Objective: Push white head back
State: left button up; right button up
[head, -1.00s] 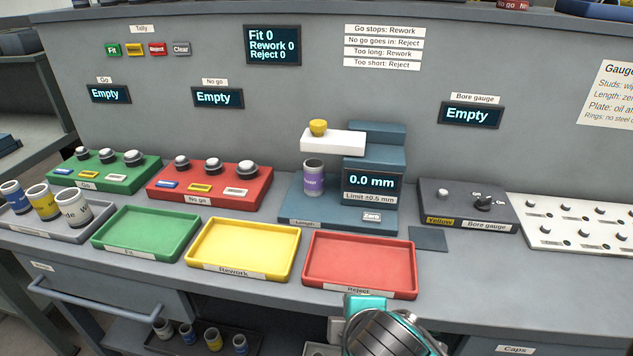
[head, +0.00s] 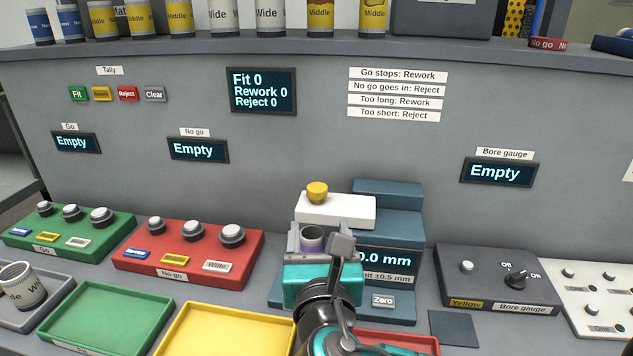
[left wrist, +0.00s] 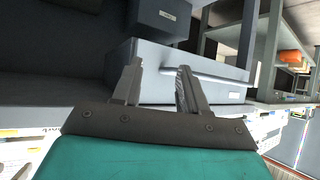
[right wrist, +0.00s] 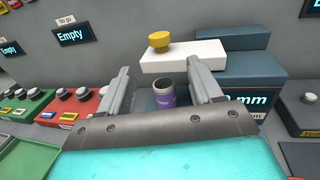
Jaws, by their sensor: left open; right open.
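The white head (head: 335,209) is a white block with a yellow knob (head: 317,192) on top, sticking out from the blue length gauge (head: 386,225). A purple-labelled ring (head: 311,238) stands under it on the gauge base. My right gripper (head: 320,240) is open, in front of the head, with its fingers on either side of the ring. In the right wrist view the head (right wrist: 184,56) is beyond and above the fingertips, and the ring (right wrist: 164,96) is between the fingers. I cannot tell whether they touch it. My left gripper (left wrist: 158,85) is open and empty, away from the gauge.
Green go (head: 68,232) and red no go (head: 188,255) blocks stand left. Green (head: 105,318), yellow (head: 225,335) and red (head: 405,342) trays lie in front. The bore gauge (head: 497,278) is at right. The gauge display is partly hidden by my right gripper.

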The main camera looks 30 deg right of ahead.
aim_at(318, 198)
jog(key=b+x, duration=0.2)
jog(key=x, duration=0.2)
jog(key=shift+w+d+f+b, duration=0.2)
jog(key=shift+w+b, duration=0.1)
jog(key=shift+b, duration=0.1)
jog(key=b+x, duration=0.3)
jog(key=x, duration=0.4)
jog(key=shift+a+r, duration=0.1)
jog(key=shift+w, duration=0.25)
jog(key=shift+w+d+r, duration=0.15)
jog(key=shift+d, duration=0.05)
jog(key=c, duration=0.4)
grip_shut()
